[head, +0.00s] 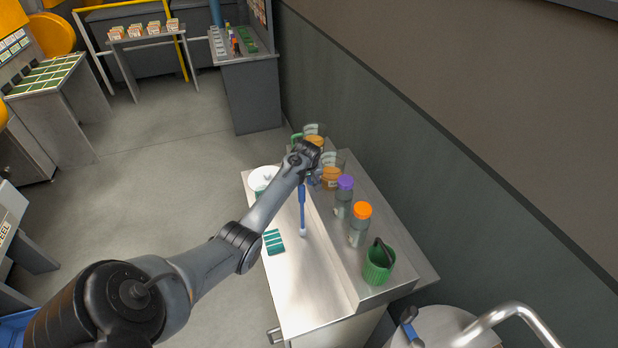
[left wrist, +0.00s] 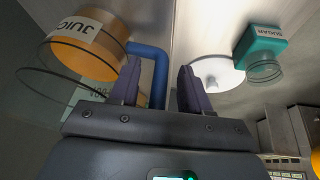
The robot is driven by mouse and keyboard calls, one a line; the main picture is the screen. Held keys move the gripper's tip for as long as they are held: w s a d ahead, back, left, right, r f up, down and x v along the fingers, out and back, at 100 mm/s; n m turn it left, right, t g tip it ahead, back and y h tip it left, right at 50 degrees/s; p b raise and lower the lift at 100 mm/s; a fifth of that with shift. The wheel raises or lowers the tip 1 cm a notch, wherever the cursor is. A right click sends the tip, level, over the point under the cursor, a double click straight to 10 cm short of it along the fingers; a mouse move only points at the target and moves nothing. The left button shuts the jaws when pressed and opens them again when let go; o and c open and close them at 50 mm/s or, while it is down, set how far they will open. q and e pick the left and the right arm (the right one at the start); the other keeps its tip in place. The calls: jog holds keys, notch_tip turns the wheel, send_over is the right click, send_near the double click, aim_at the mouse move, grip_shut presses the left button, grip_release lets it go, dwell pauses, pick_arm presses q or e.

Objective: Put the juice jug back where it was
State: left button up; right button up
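The juice jug, a clear vessel with orange juice and a white JUICE label, shows at the upper left of the left wrist view (left wrist: 98,58). Its blue handle (left wrist: 160,72) lies between the two fingers of my left gripper (left wrist: 158,78). The fingers are apart, with a gap on the right side of the handle. In the head view the jug (head: 332,180) is on the right-hand raised part of the steel counter, beside my left gripper (head: 313,178), and my wrist partly hides it. My right gripper is not in view.
A second jug with a green handle (head: 314,143) stands behind. Purple-lidded (head: 345,183) and orange-lidded (head: 362,210) bottles and a green bucket (head: 379,264) stand nearer. A blue-handled tool (head: 302,200), a white-lidded pot (head: 263,177) and the wall (head: 460,190) flank the arm.

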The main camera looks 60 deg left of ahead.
pick_arm(q)
jog(key=shift+r, duration=0.1)
jog(key=p+v, duration=0.1)
jog(key=v, duration=1.1)
dwell(0.4)
